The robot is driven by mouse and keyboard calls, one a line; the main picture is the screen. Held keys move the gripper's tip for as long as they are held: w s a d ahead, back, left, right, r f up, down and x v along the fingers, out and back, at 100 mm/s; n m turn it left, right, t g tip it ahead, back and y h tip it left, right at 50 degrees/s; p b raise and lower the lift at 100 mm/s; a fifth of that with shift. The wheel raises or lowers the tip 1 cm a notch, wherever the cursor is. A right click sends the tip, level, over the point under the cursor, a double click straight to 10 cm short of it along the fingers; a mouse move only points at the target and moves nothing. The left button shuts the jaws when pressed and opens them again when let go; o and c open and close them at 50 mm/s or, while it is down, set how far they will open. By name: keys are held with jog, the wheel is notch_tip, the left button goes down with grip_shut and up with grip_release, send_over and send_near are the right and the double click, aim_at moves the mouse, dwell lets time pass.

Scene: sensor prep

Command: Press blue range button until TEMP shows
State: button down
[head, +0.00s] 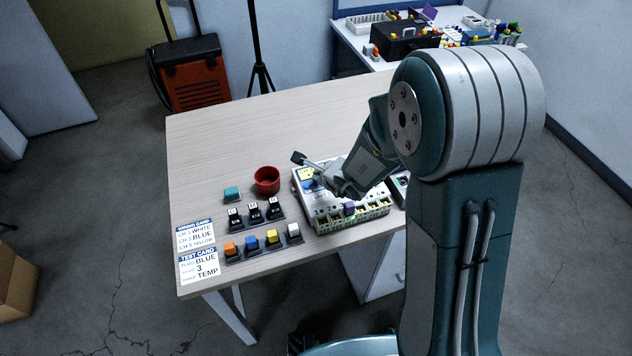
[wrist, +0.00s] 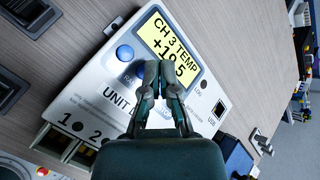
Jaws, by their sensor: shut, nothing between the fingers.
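The white measuring unit (head: 378,211) stands at the table's front right. In the wrist view its yellow display (wrist: 172,40) reads CH 3 TEMP, with a value that looks like +19.5, partly covered by my fingers. A round blue button (wrist: 124,53) sits left of the display, uncovered. A second bluish patch (wrist: 130,74) below it is partly hidden by my fingers, and I cannot tell its label. My gripper (wrist: 158,68) is shut and empty, its tips over the unit's face beside the display's lower edge. I cannot tell whether they touch the panel.
Black pieces (head: 255,214) and coloured plugs (head: 251,242) sit in rows at the front. The test card (head: 199,267) lists BLUE, 3, TEMP. The table's back is clear.

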jog(key=shift+r, duration=2.55)
jog(key=shift+r, duration=0.15)
jog(key=s+a+r+n+g+y, duration=0.1)
jog(key=s+r+n+y, duration=0.2)
jog(key=s+r+n, duration=0.85)
jog(key=s+d+r+n+h, duration=0.2)
jog(key=s+d+n+h, duration=0.1)
jog(key=s+d+n, duration=0.2)
jog(key=s+d+r+n+g+h, duration=0.1)
jog(key=s+d+r+n+h, duration=0.2)
jog(key=s+d, duration=0.4)
jog(key=shift+s+d+r+n+g+h, duration=0.15)
jog(key=shift+s+d+n+g+h, duration=0.15)
jog(key=shift+s+n+h, duration=0.6)
